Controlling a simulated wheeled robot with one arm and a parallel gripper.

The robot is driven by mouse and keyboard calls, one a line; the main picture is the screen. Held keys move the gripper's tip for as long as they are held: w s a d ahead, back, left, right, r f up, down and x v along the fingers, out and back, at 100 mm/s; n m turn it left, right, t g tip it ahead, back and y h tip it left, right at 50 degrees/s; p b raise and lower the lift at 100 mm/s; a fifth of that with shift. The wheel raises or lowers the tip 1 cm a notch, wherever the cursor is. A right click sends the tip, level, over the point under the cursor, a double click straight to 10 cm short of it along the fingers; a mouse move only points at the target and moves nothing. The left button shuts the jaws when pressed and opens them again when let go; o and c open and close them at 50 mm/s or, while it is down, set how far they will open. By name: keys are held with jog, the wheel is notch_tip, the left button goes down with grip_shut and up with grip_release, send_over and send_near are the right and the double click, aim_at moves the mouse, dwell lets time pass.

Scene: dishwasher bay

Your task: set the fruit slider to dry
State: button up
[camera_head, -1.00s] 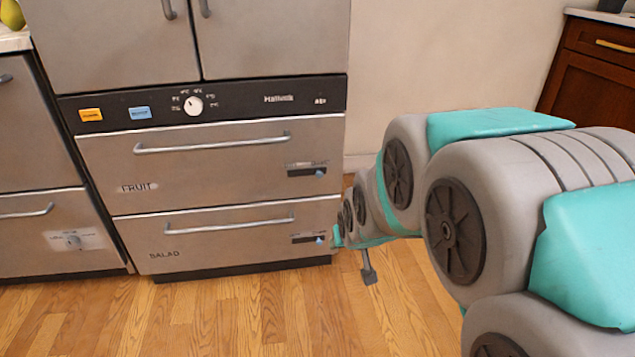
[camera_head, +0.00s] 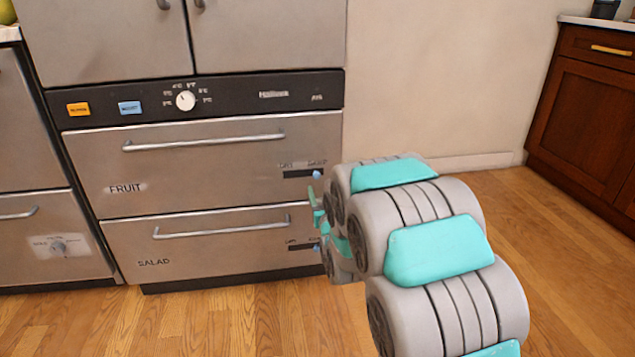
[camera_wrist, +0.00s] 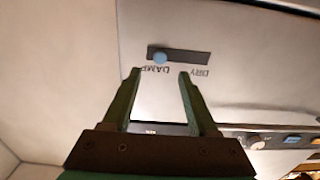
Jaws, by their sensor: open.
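The fruit drawer (camera_head: 200,165) is a wide steel front with a bar handle and the label FRUIT. Its slider is a dark slot (camera_head: 296,173) at the right, with DRY at the left end and DAMP at the right end. The blue slider knob (camera_head: 316,174) is at the DAMP end. In the wrist view, which is upside down, the blue knob (camera_wrist: 160,58) sits by DAMP at the left of the slot (camera_wrist: 190,57). My gripper (camera_wrist: 159,74) is open, its fingertips near the knob with no clear contact. In the head view my gripper (camera_head: 315,204) is beside the drawer's right edge.
The salad drawer (camera_head: 200,255) below has its own slider (camera_head: 300,248). Above is a black panel with a white dial (camera_head: 185,100) and yellow (camera_head: 78,109) and blue (camera_head: 130,107) buttons. A wooden cabinet (camera_head: 585,110) stands far right. Floor between is clear.

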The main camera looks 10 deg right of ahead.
aim_at(317, 177)
jog(key=shift+w+b, duration=0.45)
jog(key=shift+w, duration=3.35)
grip_shut()
